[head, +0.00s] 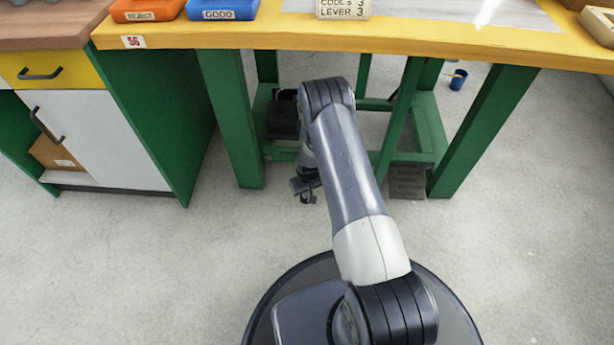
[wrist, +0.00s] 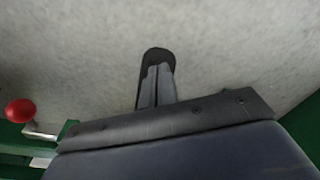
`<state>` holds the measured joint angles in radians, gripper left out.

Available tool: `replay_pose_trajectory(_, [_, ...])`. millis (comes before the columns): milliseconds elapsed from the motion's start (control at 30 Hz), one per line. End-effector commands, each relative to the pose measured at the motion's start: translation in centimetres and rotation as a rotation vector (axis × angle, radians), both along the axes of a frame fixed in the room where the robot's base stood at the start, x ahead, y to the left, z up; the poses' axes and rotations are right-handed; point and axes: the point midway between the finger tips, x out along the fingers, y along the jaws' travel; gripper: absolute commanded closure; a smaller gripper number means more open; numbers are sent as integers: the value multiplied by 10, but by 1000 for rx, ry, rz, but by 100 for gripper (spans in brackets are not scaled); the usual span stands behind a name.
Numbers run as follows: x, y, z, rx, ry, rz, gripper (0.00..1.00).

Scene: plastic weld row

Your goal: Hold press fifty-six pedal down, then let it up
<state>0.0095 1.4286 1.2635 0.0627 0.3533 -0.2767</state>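The press bench (head: 350,38) has a yellow edge with a small tag (head: 133,42) that seems to read 56. Under it, a dark ribbed plate (head: 407,182) that looks like a pedal lies low at the right of the green frame. A black box-like thing (head: 283,122) sits at the frame's left; I cannot tell if it is also a pedal. My gripper (head: 305,190) hangs low in front of the frame, left of the ribbed plate and apart from it. In the wrist view its fingers (wrist: 156,82) lie side by side, shut, with bare floor beyond. My arm hides the frame's middle.
A red ball knob (wrist: 20,110) on a metal rod shows beside green framing in the wrist view. A cabinet (head: 95,135) stands at left. A blue cup (head: 458,80) is on the floor behind. Orange (head: 147,10) and blue (head: 222,10) bins sit on the bench. Floor in front is clear.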

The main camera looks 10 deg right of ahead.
Motion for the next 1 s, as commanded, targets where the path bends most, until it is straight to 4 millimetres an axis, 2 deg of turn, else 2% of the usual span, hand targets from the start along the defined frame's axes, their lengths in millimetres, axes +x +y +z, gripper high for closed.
replay_pose_trajectory(167, [0, 0, 6, 0, 0, 0, 100])
replay_pose_trajectory(1000, [1, 0, 71, -1, -2, 0, 100])
